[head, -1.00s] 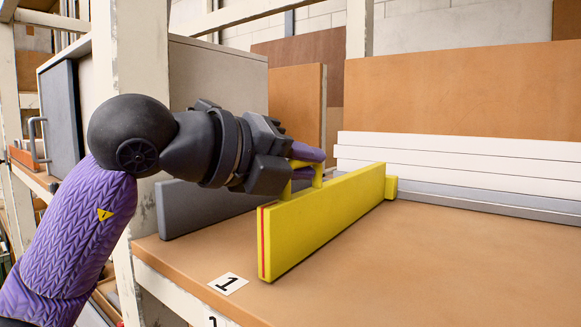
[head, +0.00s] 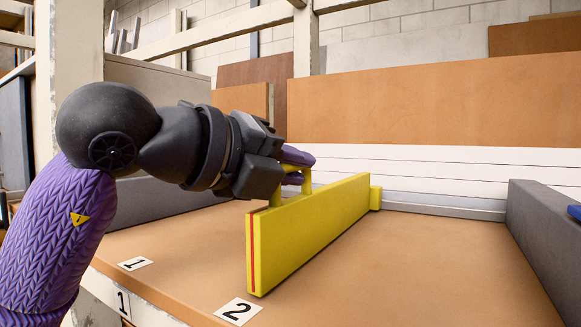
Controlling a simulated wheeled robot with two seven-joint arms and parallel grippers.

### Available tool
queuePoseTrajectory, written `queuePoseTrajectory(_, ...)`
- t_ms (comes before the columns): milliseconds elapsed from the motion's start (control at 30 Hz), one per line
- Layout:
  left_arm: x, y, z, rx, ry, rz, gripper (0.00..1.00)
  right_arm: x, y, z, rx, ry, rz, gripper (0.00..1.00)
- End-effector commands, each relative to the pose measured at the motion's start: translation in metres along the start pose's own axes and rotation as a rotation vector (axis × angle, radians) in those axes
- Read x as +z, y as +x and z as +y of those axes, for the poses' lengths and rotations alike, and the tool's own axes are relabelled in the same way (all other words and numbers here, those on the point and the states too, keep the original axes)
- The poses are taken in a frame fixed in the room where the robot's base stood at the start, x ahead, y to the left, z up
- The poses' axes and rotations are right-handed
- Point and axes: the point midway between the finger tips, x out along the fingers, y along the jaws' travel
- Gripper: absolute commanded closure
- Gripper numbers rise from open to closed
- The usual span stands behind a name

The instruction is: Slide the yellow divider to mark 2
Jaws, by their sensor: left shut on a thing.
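The yellow divider (head: 310,230) stands upright on the orange-brown shelf (head: 420,270), running from front to back. A red line marks its front end. That front end is just beside the card with 2 (head: 239,312), slightly to its right in the picture. The card with 1 (head: 135,263) lies to the left at the shelf's front edge. My right gripper is not in view.
A grey panel (head: 545,235) stands at the right of the shelf, with a blue thing (head: 574,213) beyond it. Another grey panel (head: 150,200) is behind my left arm. White boards (head: 430,160) line the back. The shelf between divider and right panel is clear.

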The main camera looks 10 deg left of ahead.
Motion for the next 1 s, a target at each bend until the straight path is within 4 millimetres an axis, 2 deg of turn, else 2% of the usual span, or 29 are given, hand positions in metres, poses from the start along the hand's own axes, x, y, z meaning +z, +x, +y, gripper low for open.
queuePoseTrajectory(33,0.0,0.0,0.0,0.001,-0.001,0.001,1.0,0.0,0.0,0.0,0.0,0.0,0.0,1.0)
queuePoseTrajectory(67,0.0,0.0,0.0,0.001,-0.001,0.001,0.77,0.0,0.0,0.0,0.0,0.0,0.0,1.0)
queuePoseTrajectory(200,0.0,0.0,0.0,0.001,0.0,0.0,0.47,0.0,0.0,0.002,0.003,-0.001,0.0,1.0)
queuePoseTrajectory(467,0.0,-0.001,0.001,0.0,0.0,0.0,0.47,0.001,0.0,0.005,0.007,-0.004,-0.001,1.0)
queuePoseTrajectory(533,0.0,-0.006,0.001,-0.001,0.0,-0.003,0.47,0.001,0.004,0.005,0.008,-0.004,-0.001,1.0)
queuePoseTrajectory(800,-0.001,-0.071,0.003,-0.001,0.0,-0.005,0.47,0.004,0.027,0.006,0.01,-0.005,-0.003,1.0)
queuePoseTrajectory(900,0.0,-0.089,0.002,0.0,-0.001,-0.002,0.47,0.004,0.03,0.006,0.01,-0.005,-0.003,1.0)
queuePoseTrajectory(1000,0.0,-0.098,0.001,0.0,0.0,0.0,0.47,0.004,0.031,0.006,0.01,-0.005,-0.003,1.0)
